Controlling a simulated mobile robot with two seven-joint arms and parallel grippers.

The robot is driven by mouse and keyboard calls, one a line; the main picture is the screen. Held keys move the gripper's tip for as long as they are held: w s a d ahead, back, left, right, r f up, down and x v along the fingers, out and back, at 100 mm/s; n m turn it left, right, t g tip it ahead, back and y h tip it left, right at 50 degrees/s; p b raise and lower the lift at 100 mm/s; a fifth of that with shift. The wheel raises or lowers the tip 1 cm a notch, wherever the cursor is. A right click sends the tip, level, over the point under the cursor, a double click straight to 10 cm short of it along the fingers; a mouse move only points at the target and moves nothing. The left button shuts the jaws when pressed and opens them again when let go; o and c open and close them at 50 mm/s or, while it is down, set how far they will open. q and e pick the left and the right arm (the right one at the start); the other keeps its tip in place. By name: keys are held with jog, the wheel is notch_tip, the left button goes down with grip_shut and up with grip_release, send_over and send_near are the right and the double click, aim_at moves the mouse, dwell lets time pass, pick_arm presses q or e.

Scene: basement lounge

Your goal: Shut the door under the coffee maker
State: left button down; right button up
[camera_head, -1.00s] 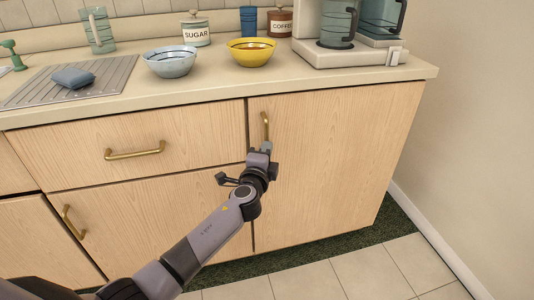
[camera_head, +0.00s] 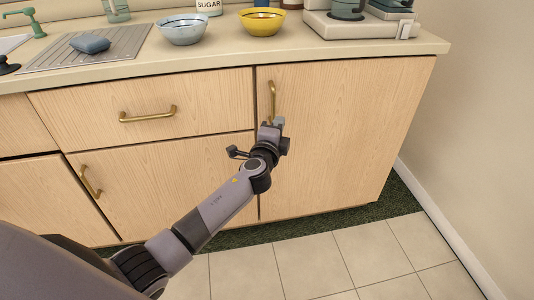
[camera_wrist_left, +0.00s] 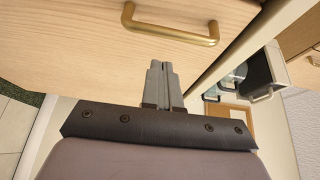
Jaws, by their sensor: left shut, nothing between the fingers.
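The light wood door (camera_head: 345,130) under the coffee maker has a vertical brass handle (camera_head: 272,101) near its left edge. It looks flush, or nearly so, with the drawer front beside it. The coffee maker (camera_head: 365,25) stands on the counter above, its top cut off by the picture edge. My left gripper (camera_head: 278,122) is shut and empty at the handle's lower end, in front of the door. In the left wrist view, its fingertips (camera_wrist_left: 160,66) are beside the handle (camera_wrist_left: 170,33), not around it; whether they touch the door is unclear. My right gripper is out of view.
A drawer (camera_head: 150,110) with a brass handle and a lower door (camera_head: 165,180) are to the left. A blue bowl (camera_head: 182,29) and a yellow bowl (camera_head: 263,21) stand on the counter. A wall (camera_head: 480,130) bounds the right; the tiled floor (camera_head: 320,260) in front is clear.

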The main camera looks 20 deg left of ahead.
pick_arm(q)
jog(key=s+p, duration=0.1)
jog(key=s, duration=0.9)
jog(key=shift+p, duration=0.4)
jog(key=s+d+f+n+g+h, duration=0.1)
jog(key=s+f+n+g, duration=0.3)
jog(key=s, duration=0.5)
jog(key=s+d+f+n+g+h, duration=0.1)
jog(key=s+f+n+h, duration=0.1)
jog(key=s+f+n, duration=0.5)
jog(key=s+d+f+n+g+h, duration=0.1)
jog(key=s+f+n+g, duration=0.3)
jog(key=s, duration=0.6)
notch_tip(320, 180, up, 13)
jog(key=a+t+p, duration=0.1)
jog(key=p, duration=1.5)
jog(key=shift+s+m+t, duration=0.25)
jog(key=shift+m+t, duration=0.05)
jog(key=shift+m, duration=0.1)
jog(key=shift+f, duration=0.2)
